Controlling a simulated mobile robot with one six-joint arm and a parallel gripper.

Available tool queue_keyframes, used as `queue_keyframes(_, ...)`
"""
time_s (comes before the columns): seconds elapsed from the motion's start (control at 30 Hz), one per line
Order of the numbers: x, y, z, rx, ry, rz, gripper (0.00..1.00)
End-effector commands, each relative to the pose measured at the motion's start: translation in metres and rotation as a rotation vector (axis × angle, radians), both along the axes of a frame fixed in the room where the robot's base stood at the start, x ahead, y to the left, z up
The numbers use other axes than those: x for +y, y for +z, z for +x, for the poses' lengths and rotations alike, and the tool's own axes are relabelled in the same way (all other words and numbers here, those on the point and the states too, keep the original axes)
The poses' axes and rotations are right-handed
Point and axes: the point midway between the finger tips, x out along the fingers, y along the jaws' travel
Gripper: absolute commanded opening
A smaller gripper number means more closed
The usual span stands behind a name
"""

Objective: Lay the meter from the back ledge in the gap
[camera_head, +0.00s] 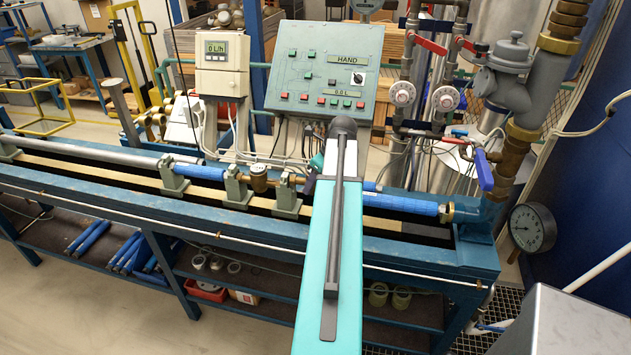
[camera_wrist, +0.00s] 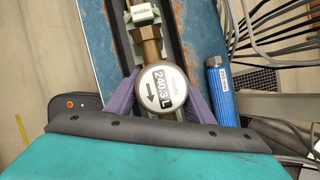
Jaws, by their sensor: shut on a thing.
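The meter's brass body runs lengthwise along the dark channel of the bench. A grey-green support (camera_wrist: 142,17) with a white label stands at its top end in the wrist view. I cannot tell whether the meter touches the supports below. Another brass meter (camera_head: 259,179) sits in the pipe line left of my arm.
The blue bench (camera_head: 120,183) carries a pipe line, with a blue pipe (camera_head: 410,204) on the right. Valves and a pressure gauge (camera_head: 532,228) are at the right. Cables (camera_wrist: 285,40) run beside the bench.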

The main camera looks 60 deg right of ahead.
Motion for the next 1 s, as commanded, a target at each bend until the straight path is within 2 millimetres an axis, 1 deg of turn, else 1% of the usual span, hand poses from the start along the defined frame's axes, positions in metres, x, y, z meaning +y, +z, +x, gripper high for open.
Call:
queue_keyframes(0.7, 0.000, -0.021, 0.001, -0.002, 0.001, -0.001, 0.02)
queue_keyframes(1.0, 0.000, -0.022, 0.001, -0.002, 0.001, -0.001, 0.02)
